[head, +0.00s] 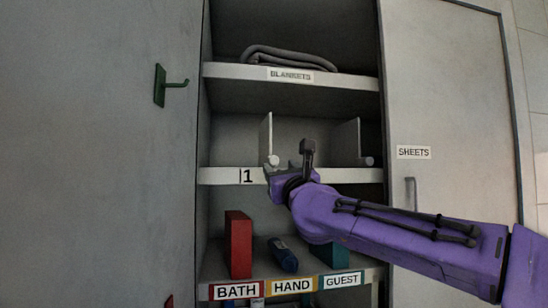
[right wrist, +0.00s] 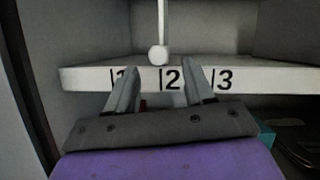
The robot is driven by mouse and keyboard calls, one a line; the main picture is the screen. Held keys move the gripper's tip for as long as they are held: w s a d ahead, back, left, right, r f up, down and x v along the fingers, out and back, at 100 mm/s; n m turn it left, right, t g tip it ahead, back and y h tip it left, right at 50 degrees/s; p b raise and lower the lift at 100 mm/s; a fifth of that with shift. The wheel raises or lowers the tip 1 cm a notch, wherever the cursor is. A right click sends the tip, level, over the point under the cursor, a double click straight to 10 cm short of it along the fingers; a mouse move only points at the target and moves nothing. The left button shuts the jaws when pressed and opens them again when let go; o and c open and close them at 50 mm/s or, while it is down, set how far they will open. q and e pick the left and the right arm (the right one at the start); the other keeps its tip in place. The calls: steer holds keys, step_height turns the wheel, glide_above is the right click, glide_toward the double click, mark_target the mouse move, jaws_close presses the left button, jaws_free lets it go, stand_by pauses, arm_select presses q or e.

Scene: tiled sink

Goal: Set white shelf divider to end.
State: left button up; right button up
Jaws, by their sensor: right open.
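A thin white shelf divider (head: 266,138) stands upright on the middle shelf (head: 222,175), with a round pale knob at its front. In the right wrist view this divider (right wrist: 161,22) stands at the line beside the number 2, its knob (right wrist: 158,55) at the shelf's front edge. A second pale divider (head: 346,138) with a knob stands further right in the head view. My right gripper (head: 290,161) is in front of the middle shelf. In its wrist view the gripper (right wrist: 161,72) is open and empty, its fingers either side of the knob's line and short of it. My left gripper is not in view.
A folded grey blanket (head: 288,58) lies on the upper shelf. Below are a red block (head: 238,245), a blue item (head: 283,255) and a teal block (head: 331,256) on the labelled lower shelf. A green hook (head: 160,85) sticks out on the left panel. Closed SHEETS door (head: 440,110) stands right.

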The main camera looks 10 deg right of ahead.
mark_target(275, 162)
steer(key=p+x, duration=0.2)
steer(key=x, duration=0.3)
steer(key=shift+w+r+p, duration=0.15)
steer(key=shift+r+p, duration=0.1)
steer(key=shift+p, duration=0.1)
steer(key=shift+w, duration=0.4)
jaws_close()
steer(key=a+p, duration=0.4)
steer(key=a, duration=0.8)
steer(key=shift+a, duration=0.2)
jaws_free()
